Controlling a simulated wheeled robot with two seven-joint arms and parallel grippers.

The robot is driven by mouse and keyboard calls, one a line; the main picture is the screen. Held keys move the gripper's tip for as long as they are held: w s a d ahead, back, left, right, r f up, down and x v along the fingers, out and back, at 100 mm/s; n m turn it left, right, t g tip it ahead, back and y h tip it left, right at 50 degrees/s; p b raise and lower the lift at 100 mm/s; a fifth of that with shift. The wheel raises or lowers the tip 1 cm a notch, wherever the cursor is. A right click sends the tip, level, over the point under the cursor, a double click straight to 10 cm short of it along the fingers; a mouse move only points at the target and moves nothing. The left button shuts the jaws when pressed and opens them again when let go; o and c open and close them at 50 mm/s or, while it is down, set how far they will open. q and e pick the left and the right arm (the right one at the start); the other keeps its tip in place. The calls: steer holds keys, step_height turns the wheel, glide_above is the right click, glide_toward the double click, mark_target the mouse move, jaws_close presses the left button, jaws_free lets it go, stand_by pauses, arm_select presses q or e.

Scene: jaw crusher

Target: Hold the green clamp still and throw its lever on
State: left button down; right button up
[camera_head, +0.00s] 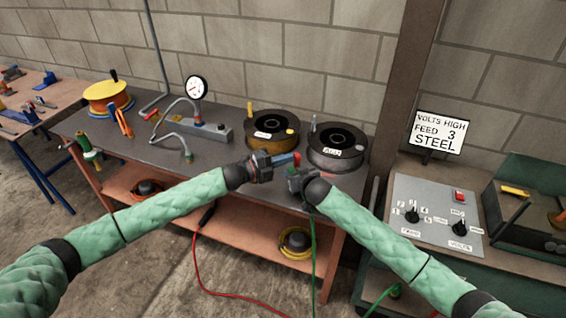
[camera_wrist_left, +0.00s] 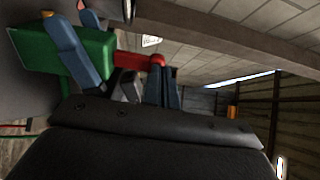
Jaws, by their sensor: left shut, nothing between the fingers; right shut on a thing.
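The green clamp (camera_wrist_left: 105,48) is a green block with a red lever (camera_wrist_left: 138,58) reaching right from it in the left wrist view. My left gripper (camera_head: 287,160) is shut and empty. Its blue fingertips (camera_wrist_left: 162,82) are right beside the lever's red end; I cannot tell whether they touch.
Two wire spools, one brown (camera_head: 272,133) and one grey (camera_head: 338,146), stand close behind the grippers on the bench (camera_head: 215,154). A pressure gauge (camera_head: 196,88) and hose are farther left. A control panel (camera_head: 436,215) stands at the right. Red and green cables hang in front.

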arm_select(q)
steer(key=shift+d+r, duration=0.1)
steer(key=shift+d, duration=0.05)
steer(key=s+a+r, duration=0.2)
steer(key=a, duration=0.3)
steer(key=s+a+r, duration=0.3)
steer(key=a, duration=0.3)
steer(key=shift+s+a+r, duration=0.2)
steer(key=shift+s+r, duration=0.1)
arm_select(e)
steer(key=o, duration=1.4)
steer(key=shift+s, duration=0.1)
